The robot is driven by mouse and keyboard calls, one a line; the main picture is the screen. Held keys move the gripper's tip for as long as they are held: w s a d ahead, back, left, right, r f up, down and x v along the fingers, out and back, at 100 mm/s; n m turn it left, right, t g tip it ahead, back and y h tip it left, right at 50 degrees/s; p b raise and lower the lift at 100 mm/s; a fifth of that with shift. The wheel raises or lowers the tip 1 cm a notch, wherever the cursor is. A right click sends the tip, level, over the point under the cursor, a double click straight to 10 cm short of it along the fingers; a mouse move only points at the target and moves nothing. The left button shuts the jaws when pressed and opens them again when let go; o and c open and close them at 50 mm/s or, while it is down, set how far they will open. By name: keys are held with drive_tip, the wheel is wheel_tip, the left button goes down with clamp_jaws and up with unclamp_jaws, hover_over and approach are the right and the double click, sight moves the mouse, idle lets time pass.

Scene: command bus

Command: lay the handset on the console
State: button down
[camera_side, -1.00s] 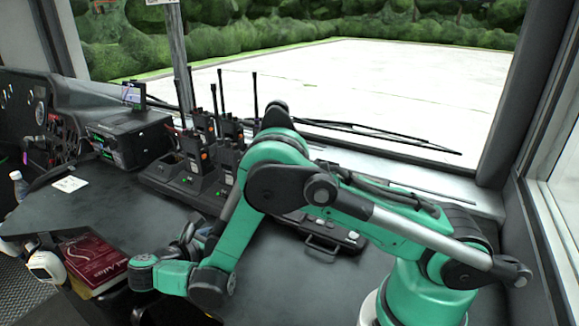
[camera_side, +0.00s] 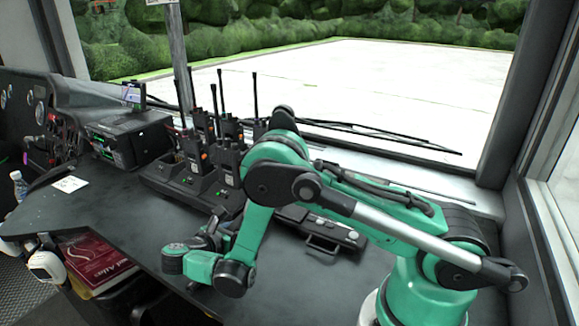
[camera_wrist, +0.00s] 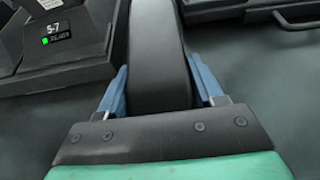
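My gripper (camera_wrist: 160,90) is shut on a long black bar-shaped thing, which I take for the handset (camera_wrist: 158,45). Its blue finger pads press on both sides, and the bar points away from the wrist. In the side view my gripper (camera_side: 214,233) is low over the dark desk-like console (camera_side: 115,218), in front of the charger base. The handset is hard to make out there, being dark and partly behind my arm. I cannot tell whether it touches the surface.
A charger base (camera_side: 170,182) holds several upright radios with antennas; its edge shows in the wrist view (camera_wrist: 60,75). A flat black case (camera_side: 322,232) with a handle lies right of it. A boxy unit (camera_side: 130,140) stands at left.

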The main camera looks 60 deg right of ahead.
drive_tip(key=shift+r, duration=0.15)
wheel_tip(320, 180, up, 10)
drive_tip(key=shift+f, duration=0.15)
drive_tip(key=s+a+r+n+t+y, duration=0.35)
drive_tip(key=a+r+n+t, duration=0.2)
drive_tip(key=n+t, duration=0.3)
drive_tip(key=w+r+n+t+y, duration=0.4)
drive_tip(key=w+r+n+y, duration=0.2)
drive_tip(key=r, duration=0.6)
drive_tip(key=shift+w, duration=0.55)
drive_tip(key=shift+a+t, duration=0.1)
drive_tip(key=shift+t, duration=0.15)
